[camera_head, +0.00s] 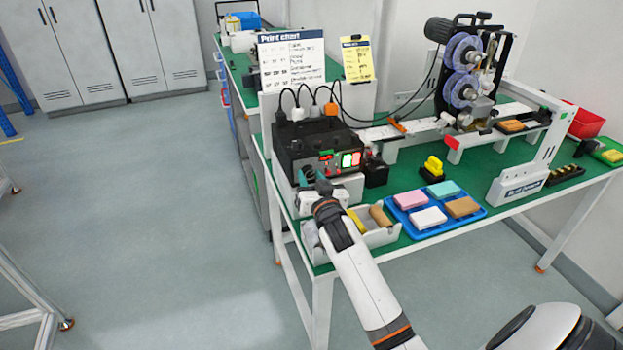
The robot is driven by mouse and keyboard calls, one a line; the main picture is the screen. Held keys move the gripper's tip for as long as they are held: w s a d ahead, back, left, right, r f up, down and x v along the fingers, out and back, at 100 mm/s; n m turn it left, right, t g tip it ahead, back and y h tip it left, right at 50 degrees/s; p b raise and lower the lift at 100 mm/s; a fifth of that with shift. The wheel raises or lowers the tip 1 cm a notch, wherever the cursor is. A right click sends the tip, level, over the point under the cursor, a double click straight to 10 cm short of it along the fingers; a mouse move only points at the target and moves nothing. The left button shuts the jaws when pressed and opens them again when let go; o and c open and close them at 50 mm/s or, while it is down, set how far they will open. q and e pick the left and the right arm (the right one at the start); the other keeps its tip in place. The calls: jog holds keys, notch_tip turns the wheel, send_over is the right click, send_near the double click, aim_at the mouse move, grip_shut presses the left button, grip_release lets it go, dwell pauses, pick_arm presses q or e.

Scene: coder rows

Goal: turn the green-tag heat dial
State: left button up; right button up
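A black control box (308,143) stands at the left end of the green-topped table. Its front carries a small red display and lit red and green switches (351,159). A small teal-green patch (304,179) shows low on the box's front left, just beside my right gripper. I cannot tell whether it is the green tag, and the dial itself is not clear. My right gripper (323,183) is at the lower front of the box, in front of a white part. Its fingers are too small and dark to tell open from shut, or whether they touch anything. My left gripper is out of view.
A white bin (378,237) with yellow and brown pieces lies beside my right forearm. A blue tray (453,226) of coloured blocks, a yellow-topped stamp (433,168) and a reel machine (468,75) stand to the right. Cables rise behind the box. Floor at left is clear.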

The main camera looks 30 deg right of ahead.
jog(key=c, duration=0.7)
jog(key=shift+n, duration=0.4)
jog(key=shift+n+p, duration=0.55)
jog(key=shift+n, duration=0.35)
jog(key=shift+f+n+p, duration=0.1)
jog(key=shift+n+p, duration=0.2)
jog(key=shift+n, duration=1.2)
jog(key=o, duration=0.7)
